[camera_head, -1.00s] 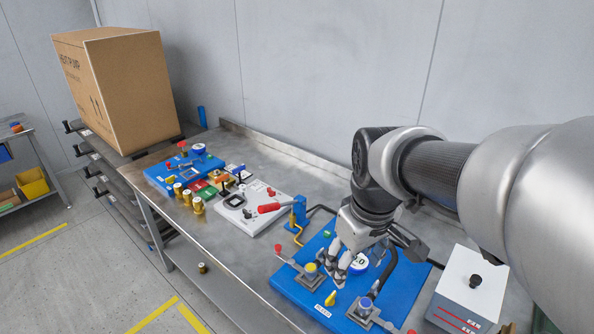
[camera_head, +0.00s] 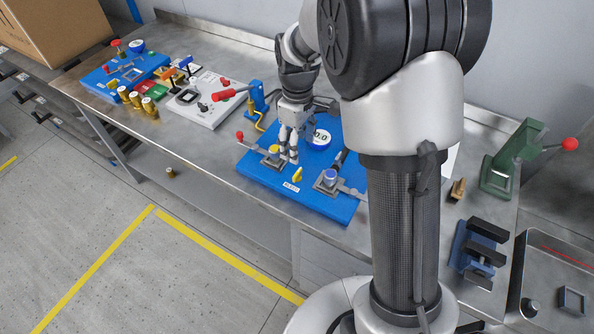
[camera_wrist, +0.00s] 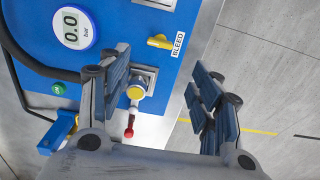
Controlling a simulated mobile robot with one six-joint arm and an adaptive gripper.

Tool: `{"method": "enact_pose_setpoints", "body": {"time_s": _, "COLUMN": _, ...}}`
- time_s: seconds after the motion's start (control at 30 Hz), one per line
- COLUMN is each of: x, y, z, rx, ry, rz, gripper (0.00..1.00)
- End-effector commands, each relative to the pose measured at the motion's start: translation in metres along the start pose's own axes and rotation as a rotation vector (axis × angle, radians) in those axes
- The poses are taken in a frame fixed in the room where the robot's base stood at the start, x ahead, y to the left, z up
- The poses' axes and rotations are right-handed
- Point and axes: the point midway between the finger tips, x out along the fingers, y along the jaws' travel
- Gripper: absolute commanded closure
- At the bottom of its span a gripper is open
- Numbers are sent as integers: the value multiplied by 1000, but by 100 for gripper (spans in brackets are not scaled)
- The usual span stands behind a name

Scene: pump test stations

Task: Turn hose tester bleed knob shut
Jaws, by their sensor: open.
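The hose tester is a blue panel (camera_head: 258,172) on the bench, with a round white gauge (camera_wrist: 73,27) reading 0.0 bar. The bleed knob (camera_head: 297,175) is a small yellow lever knob near the panel's front edge, beside the white BLEED label (camera_head: 291,187). In the wrist view the knob (camera_wrist: 159,42) lies roughly crosswise, beyond the fingertips and between their lines. My gripper (camera_head: 289,156) points down over the panel, just behind the knob in the head view. In the wrist view my gripper (camera_wrist: 161,65) is open, with nothing between its fingers. It appears apart from the knob.
A clamp with a yellow cap (camera_wrist: 136,91) and a red-tipped lever (camera_wrist: 129,131) sits close to the left finger. Another clamp with a blue cap (camera_head: 330,175) stands right of the knob.

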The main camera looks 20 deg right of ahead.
Motion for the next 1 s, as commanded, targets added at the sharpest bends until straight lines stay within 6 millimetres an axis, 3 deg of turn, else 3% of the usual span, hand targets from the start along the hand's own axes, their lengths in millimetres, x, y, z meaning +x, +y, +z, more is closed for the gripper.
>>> {"method": "enact_pose_setpoints", "body": {"time_s": 0.03, "x": 16, "y": -1, "z": 1, "rx": 0, "ry": -3, "rz": -3, "gripper": 42}}
{"method": "enact_pose_setpoints", "body": {"time_s": 0.2, "x": 53, "y": -1, "z": 1, "rx": 1, "ry": -3, "rz": -3, "gripper": 42}}
{"method": "enact_pose_setpoints", "body": {"time_s": 0.5, "x": 106, "y": 0, "z": 0, "rx": 1, "ry": -1, "rz": -1, "gripper": 42}}
{"method": "enact_pose_setpoints", "body": {"time_s": 0.7, "x": 120, "y": 0, "z": 0, "rx": 1, "ry": 0, "rz": 0, "gripper": 42}}
{"method": "enact_pose_setpoints", "body": {"time_s": 1.0, "x": 121, "y": 0, "z": 0, "rx": 1, "ry": 1, "rz": 1, "gripper": 42}}
